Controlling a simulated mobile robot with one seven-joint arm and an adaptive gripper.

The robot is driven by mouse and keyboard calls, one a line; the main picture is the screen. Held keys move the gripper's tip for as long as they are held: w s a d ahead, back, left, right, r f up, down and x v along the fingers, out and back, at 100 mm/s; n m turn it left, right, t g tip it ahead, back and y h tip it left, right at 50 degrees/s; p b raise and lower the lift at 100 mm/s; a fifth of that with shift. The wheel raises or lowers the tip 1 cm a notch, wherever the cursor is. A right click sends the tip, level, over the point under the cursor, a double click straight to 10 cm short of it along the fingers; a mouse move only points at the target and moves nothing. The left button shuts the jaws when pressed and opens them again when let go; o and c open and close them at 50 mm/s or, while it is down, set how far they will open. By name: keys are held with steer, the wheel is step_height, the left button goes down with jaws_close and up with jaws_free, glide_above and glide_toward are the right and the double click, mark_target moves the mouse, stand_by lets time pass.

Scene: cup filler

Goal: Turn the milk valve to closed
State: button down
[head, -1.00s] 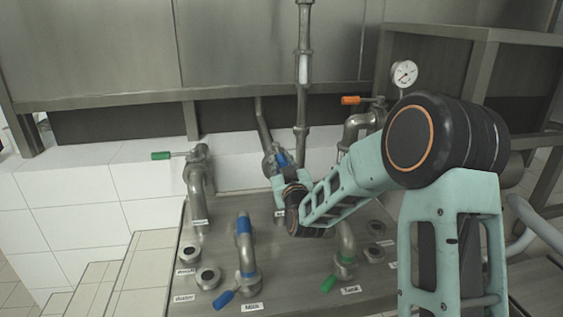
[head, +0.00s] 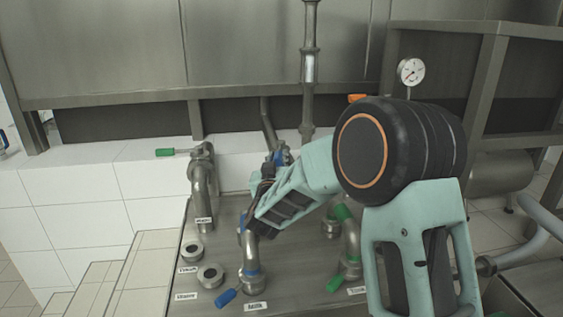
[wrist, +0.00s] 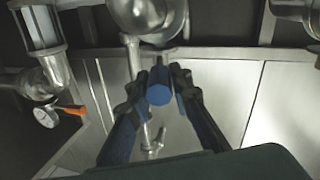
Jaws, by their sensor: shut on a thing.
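A blue valve handle (wrist: 159,88) sits between the two dark fingers of my gripper (wrist: 159,76) in the wrist view. My gripper is shut on it. A metal pipe and round valve body (wrist: 143,14) lie just beyond the handle. In the head view my arm hides most of the gripper; a bit of blue (head: 282,155) shows past it at the back pipe. A label reading Milk (head: 255,306) lies at the foot of a front pipe with blue bands (head: 252,272). Another blue handle (head: 226,297) sticks out left there.
A green-banded pipe (head: 350,245) stands right of the Milk pipe, with a green handle (head: 335,284). A pressure gauge (head: 411,71) and an orange handle (head: 356,98) are at the back right.

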steer(key=shift+a+r, duration=0.15)
steer(key=c, duration=1.7)
jaws_free()
steer(key=shift+c, duration=0.2)
steer(key=s, duration=1.2)
steer(key=shift+a, duration=0.4)
steer(key=shift+c, duration=0.5)
